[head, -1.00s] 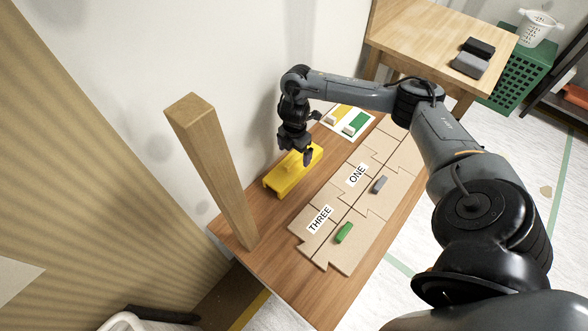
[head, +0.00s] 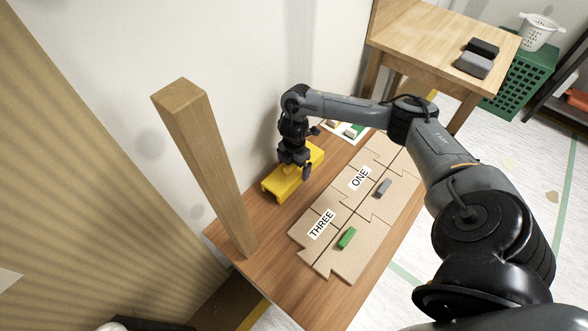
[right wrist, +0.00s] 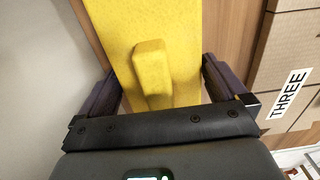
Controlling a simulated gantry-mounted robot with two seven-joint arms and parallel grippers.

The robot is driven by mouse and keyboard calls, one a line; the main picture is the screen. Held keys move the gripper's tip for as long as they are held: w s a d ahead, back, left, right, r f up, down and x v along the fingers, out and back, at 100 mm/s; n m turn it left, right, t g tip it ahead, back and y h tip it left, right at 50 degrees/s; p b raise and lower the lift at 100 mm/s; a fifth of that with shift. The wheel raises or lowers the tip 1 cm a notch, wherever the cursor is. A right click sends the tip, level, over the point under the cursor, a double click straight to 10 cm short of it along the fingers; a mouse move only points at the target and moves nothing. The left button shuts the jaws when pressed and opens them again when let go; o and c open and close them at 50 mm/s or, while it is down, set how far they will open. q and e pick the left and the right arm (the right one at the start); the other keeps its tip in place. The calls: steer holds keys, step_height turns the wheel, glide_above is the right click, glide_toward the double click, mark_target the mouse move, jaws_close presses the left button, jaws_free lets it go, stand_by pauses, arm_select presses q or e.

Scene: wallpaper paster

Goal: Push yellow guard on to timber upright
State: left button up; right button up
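The yellow guard (head: 280,186) lies on the wooden bench against the wall, with a raised yellow grip on top. The timber upright (head: 208,165) stands at the bench's near left end, apart from the guard. My right gripper (head: 294,169) points down over the guard and hides part of it. In the right wrist view the guard (right wrist: 185,35) fills the middle, its raised grip (right wrist: 152,72) between my open fingers (right wrist: 160,80). The fingers are apart from the grip on both sides. My left gripper is not in view.
Interlocking tan boards (head: 375,205) labelled ONE and THREE lie right of the guard. A green block (head: 347,238) and a grey block (head: 383,188) rest on them. The bench (head: 238,262) is bare between guard and upright. A light wooden table (head: 425,45) stands behind.

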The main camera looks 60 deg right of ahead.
steer(key=c, duration=0.6)
steer(key=shift+r, duration=0.1)
